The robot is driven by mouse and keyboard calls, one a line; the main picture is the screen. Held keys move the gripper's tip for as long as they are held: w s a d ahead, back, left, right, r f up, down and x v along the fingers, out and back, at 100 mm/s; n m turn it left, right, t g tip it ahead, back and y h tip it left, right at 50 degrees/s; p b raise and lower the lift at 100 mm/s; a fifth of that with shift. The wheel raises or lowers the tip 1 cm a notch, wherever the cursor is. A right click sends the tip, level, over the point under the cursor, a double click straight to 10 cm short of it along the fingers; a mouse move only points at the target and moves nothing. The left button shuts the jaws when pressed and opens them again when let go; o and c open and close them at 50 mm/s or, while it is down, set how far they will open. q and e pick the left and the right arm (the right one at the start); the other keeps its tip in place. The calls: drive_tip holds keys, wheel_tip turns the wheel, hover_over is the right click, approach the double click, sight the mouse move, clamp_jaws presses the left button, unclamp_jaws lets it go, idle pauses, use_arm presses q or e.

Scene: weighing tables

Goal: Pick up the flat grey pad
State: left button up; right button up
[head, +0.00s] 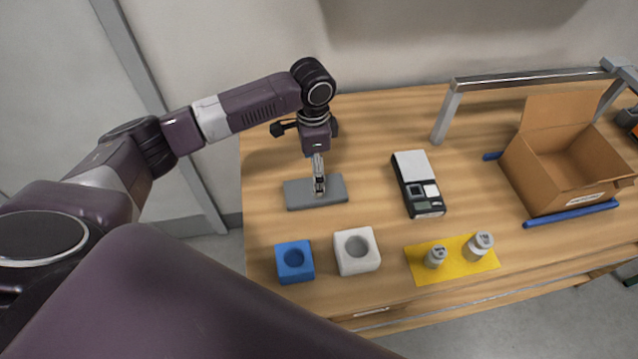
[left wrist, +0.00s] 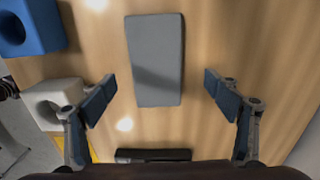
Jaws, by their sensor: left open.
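The flat grey pad (head: 298,195) lies on the wooden table near its left end. It also shows in the left wrist view (left wrist: 156,58), lying flat with a shadow across it. My left gripper (head: 319,190) points down over the pad in the head view. In the left wrist view my left gripper (left wrist: 158,92) is open and empty, with one finger on each side of the pad's line and clear space between fingers and pad. I cannot tell the exact height of the fingertips above the pad. My right gripper is not in view.
A blue block (head: 294,262) and a white block (head: 357,251), each with a round hole, stand in front. A scale (head: 418,184) is to the right. Two weights (head: 480,244) stand on a yellow mat (head: 456,270).

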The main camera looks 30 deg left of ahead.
use_arm(q)
drive_tip(key=f, duration=0.1)
drive_tip(key=f+p, duration=0.1)
drive_tip(key=s+f+p, duration=0.1)
drive_tip(key=shift+d, duration=0.25)
drive_tip(key=shift+w+f, duration=0.25)
drive_tip(key=shift+f, duration=1.15)
drive_tip(key=c, duration=0.4)
drive_tip(key=shift+r, duration=0.1)
drive_tip(key=c, duration=0.5)
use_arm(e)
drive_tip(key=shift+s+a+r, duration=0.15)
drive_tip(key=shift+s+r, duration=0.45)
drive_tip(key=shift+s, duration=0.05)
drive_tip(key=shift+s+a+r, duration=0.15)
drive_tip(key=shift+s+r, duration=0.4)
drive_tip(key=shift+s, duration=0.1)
